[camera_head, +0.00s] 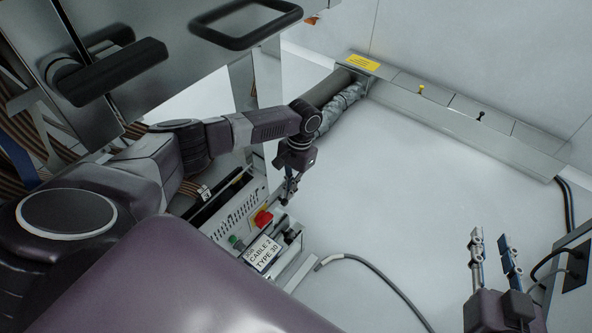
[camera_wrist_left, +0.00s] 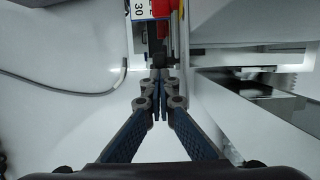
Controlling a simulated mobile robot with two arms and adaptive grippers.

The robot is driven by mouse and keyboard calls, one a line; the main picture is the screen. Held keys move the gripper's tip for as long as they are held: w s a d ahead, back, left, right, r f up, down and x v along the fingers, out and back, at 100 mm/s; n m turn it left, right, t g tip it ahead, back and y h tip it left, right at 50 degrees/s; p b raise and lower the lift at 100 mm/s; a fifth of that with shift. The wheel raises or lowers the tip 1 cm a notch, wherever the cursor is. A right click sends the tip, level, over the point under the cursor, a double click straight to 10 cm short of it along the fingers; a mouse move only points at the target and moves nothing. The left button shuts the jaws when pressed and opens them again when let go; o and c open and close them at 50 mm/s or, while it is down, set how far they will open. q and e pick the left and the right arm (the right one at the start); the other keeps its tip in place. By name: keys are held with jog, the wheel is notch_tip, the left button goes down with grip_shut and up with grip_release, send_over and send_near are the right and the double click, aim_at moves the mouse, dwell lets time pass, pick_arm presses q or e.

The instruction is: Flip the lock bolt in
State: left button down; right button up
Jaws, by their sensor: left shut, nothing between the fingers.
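My left gripper (camera_head: 289,192) is over the edge of the control box (camera_head: 236,215), near a red part. In the left wrist view the left gripper (camera_wrist_left: 160,100) is shut, its fingertips together with nothing between them. A small dark part (camera_wrist_left: 159,61) is just beyond the fingertips; I cannot tell whether it is the lock bolt or whether the fingers touch it. The red part (camera_head: 262,218) also shows at the top of the left wrist view (camera_wrist_left: 161,8). My right gripper (camera_head: 497,262) is open and empty at the lower right, away from the box.
A label reading CABLE 2 TYPE 30 (camera_head: 262,252) and a green button (camera_head: 236,242) are at the box's front. A grey cable (camera_head: 372,266) crosses the white floor. A metal rail (camera_head: 450,122) runs at the back. A dark box with cables (camera_head: 575,270) is at right.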

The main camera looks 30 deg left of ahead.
pick_arm(q)
jog(key=shift+s+f, duration=0.1)
jog(key=shift+s, duration=0.05)
jog(key=v, duration=1.2)
